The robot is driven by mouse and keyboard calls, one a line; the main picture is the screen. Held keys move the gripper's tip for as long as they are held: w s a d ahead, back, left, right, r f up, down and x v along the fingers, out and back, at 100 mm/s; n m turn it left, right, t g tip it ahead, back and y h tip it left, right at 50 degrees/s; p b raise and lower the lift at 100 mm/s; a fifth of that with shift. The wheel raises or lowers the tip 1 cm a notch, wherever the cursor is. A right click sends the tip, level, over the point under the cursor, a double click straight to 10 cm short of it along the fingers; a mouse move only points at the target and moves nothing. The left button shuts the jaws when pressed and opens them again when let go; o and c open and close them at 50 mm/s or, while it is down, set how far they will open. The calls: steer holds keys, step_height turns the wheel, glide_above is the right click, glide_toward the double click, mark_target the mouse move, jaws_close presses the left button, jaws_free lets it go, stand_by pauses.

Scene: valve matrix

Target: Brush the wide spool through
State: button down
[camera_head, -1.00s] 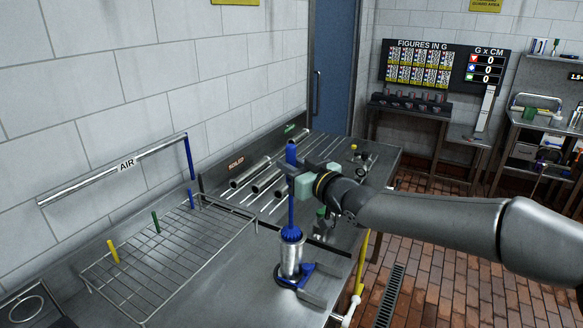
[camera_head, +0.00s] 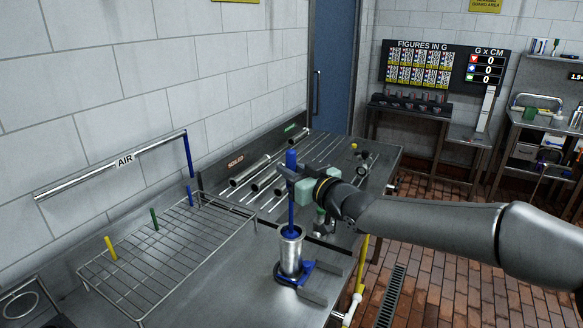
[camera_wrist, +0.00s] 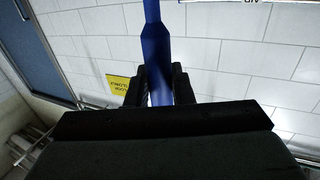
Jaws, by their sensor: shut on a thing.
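My gripper (camera_head: 291,174) is shut on the blue handle of a brush (camera_head: 291,160), which stands upright. The handle also shows between the two fingers in the wrist view (camera_wrist: 156,60). Below it, a wide metal spool (camera_head: 291,258) stands upright in a blue holder (camera_head: 307,272) on the bench. The brush's blue head (camera_head: 291,232) sits at the spool's top opening, mostly inside it. How deep the hidden part reaches cannot be seen.
A wire rack (camera_head: 165,250) with yellow, green and blue pegs stands left of the spool. Several metal tubes and rods (camera_head: 265,180) lie on the bench behind. An air bar (camera_head: 110,165) is on the left wall. Bare bench lies left of the holder.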

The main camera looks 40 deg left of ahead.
mark_target(291, 150)
step_height(291, 150, down, 9)
steer(key=b, duration=0.6)
steer(key=shift+f, duration=0.1)
steer(key=shift+r, duration=0.25)
step_height(291, 150, up, 14)
steer(key=p, duration=1.1)
steer(key=shift+f, duration=0.15)
step_height(291, 150, up, 5)
steer(key=p, duration=0.4)
steer(key=shift+r, duration=1.15)
